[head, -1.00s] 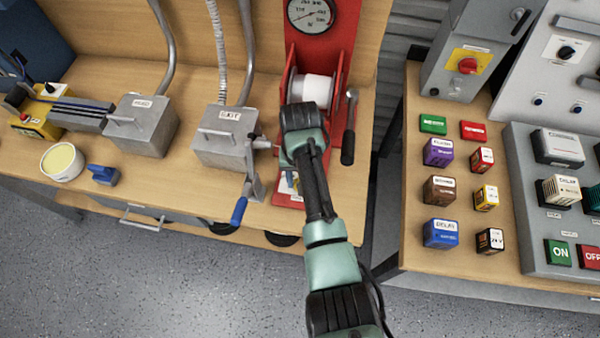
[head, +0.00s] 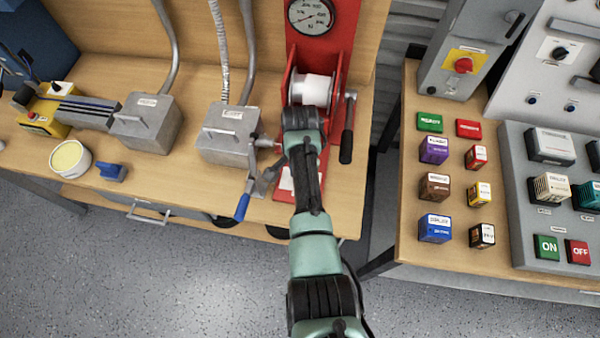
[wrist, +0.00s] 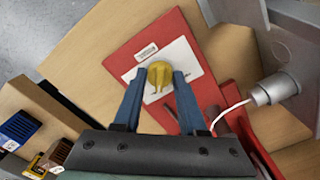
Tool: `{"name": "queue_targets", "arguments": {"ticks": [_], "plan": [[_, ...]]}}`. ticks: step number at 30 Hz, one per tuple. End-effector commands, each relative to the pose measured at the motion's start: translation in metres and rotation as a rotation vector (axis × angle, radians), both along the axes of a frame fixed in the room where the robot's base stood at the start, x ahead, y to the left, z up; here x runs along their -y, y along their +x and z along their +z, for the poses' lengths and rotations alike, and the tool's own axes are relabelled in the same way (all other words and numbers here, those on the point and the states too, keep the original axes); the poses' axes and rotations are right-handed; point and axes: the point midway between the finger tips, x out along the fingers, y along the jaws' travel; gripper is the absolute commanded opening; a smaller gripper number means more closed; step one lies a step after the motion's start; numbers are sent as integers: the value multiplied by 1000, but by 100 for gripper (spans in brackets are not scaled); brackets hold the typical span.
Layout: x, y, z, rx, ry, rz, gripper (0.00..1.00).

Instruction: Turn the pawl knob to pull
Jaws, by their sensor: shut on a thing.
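The pawl knob (wrist: 160,76) is yellow with a raised grip bar. It sits on a white label plate (wrist: 190,66) on the red base (wrist: 128,62) of the winch stand. My gripper (wrist: 159,84) has its two blue fingers on either side of the knob, shut on it. The knob's bar runs roughly up and down in the wrist view. The lettering on the plate is too small to read. In the head view my arm hides the knob and fingers; the red stand (head: 329,50) with its white drum (head: 313,90) shows behind.
A crank with a black handle (head: 346,145) hangs right of the drum. A grey box (head: 228,150) and a blue-handled lever (head: 243,205) stand close on the left. A second table (head: 408,220) with several coloured blocks is to the right, across a gap.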

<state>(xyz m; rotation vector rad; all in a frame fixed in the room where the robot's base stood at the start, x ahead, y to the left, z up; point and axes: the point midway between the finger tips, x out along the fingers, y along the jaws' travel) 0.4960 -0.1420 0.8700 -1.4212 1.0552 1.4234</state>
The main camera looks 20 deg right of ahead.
Motion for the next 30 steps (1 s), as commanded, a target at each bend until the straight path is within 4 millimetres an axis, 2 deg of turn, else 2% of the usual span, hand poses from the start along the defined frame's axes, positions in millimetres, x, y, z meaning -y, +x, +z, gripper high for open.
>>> {"name": "queue_targets", "arguments": {"ticks": [9,24,25,29,30], "plan": [[2,2,2,5,-4,-104,0],[2,2,2,6,-4,-121,0],[2,2,2,6,-4,-120,46],[2,2,2,5,-4,-120,70],[1,1,1,4,-3,-119,71]]}}
